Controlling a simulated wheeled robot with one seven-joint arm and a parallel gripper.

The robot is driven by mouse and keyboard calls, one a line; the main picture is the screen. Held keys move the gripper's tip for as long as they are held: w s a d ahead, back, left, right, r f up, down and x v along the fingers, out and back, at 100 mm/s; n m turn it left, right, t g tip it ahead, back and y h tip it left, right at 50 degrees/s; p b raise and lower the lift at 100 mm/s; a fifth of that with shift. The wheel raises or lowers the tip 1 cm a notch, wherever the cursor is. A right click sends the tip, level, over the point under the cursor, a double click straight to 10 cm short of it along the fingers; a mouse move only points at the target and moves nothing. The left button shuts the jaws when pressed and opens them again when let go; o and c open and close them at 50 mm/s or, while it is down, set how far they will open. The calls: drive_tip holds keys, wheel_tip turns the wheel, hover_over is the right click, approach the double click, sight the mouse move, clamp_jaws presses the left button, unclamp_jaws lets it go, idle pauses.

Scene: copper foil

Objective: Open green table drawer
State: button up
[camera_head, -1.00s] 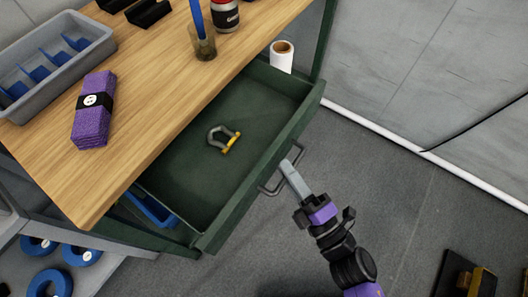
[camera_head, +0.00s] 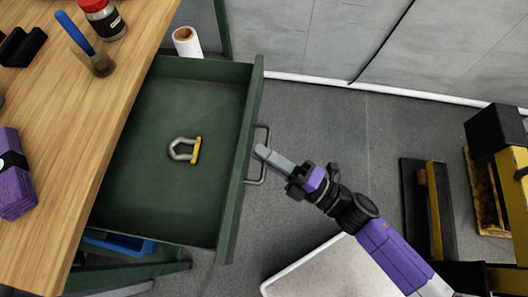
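The green table drawer (camera_head: 222,215) is pulled well out from under the wooden tabletop. Its inside is in plain view, and a grey shackle with a yellow pin (camera_head: 185,150) lies on its floor. A grey bar handle (camera_head: 250,182) sits on the drawer's front. My gripper (camera_head: 262,153) is at this handle, coming from the lower right. Its grey fingers overlap the handle in the picture. The fingers show as one shape, so whether they are closed around the bar is hidden.
The wooden tabletop (camera_head: 60,140) holds a purple bundle (camera_head: 14,185), a cup with a blue stick (camera_head: 97,62) and a red-lidded jar (camera_head: 103,20). A white roll (camera_head: 187,42) stands behind the drawer. Black and yellow equipment (camera_head: 500,170) stands at right. Grey floor lies between.

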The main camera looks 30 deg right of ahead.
idle(0.3)
drive_tip(key=v, duration=0.7)
drive_tip(key=shift+s+d+b, duration=0.25)
drive_tip(key=shift+s+b, duration=0.1)
drive_tip(key=shift+f, duration=0.1)
